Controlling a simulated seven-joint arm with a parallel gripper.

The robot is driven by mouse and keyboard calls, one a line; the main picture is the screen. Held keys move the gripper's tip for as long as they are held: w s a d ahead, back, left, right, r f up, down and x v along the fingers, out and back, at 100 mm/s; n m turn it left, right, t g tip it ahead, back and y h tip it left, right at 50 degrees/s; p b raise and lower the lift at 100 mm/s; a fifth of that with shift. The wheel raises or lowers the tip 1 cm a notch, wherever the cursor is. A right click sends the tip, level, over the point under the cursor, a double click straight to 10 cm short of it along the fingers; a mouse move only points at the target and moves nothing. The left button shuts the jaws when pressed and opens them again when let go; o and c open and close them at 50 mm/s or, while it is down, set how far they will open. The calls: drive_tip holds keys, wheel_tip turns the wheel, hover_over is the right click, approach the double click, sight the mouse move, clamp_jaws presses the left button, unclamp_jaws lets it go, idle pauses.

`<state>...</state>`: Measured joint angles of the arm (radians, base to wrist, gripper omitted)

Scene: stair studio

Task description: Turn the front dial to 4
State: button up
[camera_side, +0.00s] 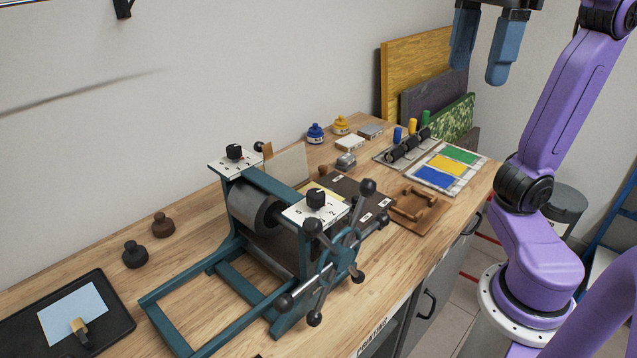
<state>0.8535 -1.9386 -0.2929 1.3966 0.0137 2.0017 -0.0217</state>
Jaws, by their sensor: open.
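A teal printing press (232,284) with a grey roller stands on the wooden bench. The front dial is a black knob (316,198) on a white numbered plate (300,213) on the press's near upright. Its numerals are too small to read surely, and I cannot tell where it points. A second black knob (235,152) sits on a similar plate at the far upright. My gripper (478,62) has blue fingers, spread apart and empty. It is high at the top right, well away from the press and both dials.
A spoked handwheel (340,257) with black ball ends stands close beside the front dial. Ink jars (315,133), a colour sheet (448,166) and a wooden stand (417,206) lie behind it. A black tray (112,329) is at the left.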

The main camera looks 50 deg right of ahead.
drive_tip(key=shift+w+a, duration=0.75)
drive_tip(key=shift+w, duration=0.65)
drive_tip(key=n+y, duration=0.4)
hover_over(316, 193)
drive_tip(key=d, duration=0.7)
drive_tip(key=shift+f, duration=2.5)
drive_tip(key=x, duration=1.7)
drive_tip(key=shift+f, duration=0.1)
drive_tip(key=c, duration=1)
